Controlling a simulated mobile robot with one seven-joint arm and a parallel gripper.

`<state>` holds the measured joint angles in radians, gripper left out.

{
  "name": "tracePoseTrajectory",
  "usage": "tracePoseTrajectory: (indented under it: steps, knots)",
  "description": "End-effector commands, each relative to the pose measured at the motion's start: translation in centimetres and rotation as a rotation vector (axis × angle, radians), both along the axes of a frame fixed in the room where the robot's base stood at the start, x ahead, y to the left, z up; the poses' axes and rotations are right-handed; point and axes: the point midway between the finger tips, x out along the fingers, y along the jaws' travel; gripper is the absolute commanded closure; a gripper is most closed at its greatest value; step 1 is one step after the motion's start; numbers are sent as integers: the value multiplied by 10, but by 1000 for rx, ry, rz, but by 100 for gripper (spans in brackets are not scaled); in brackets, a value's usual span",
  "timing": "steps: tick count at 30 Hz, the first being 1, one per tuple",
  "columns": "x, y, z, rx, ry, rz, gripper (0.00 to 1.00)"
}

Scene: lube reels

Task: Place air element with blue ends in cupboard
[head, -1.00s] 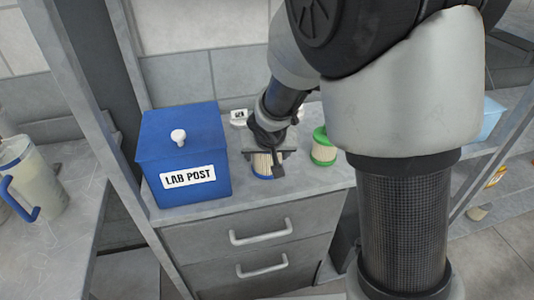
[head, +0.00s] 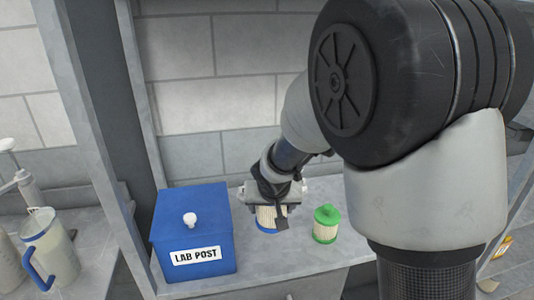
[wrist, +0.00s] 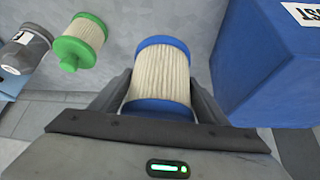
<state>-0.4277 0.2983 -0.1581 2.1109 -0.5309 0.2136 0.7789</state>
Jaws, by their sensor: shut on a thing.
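The air element with blue ends (head: 268,224) has a pale pleated body. My gripper (head: 271,212) is shut on it above the grey counter, beside the blue box. In the wrist view the air element (wrist: 160,75) sits between the two fingers (wrist: 160,92), with both blue ends showing. It appears raised off the counter, though its exact height is hard to judge. I cannot make out a cupboard with certainty in these views.
A blue LAB POST box (head: 195,235) stands left of the held element. A green-ended element (head: 326,226) stands to its right. A jug (head: 50,250) stands at far left, past a grey upright.

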Motion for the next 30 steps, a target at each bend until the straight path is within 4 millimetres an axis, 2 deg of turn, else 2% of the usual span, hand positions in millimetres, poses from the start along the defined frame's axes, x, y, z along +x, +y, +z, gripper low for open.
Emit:
tracePoseTrajectory:
  steps: [4,9,15,20,30]
  knots:
    - [-7,-28,8,3,6,-11,57]
    - [-26,-71,18,4,7,-13,57]
    - [-46,-105,26,3,3,-8,57]
    - [-54,-114,27,0,1,-2,57]
    - [-54,-114,26,0,0,-1,57]
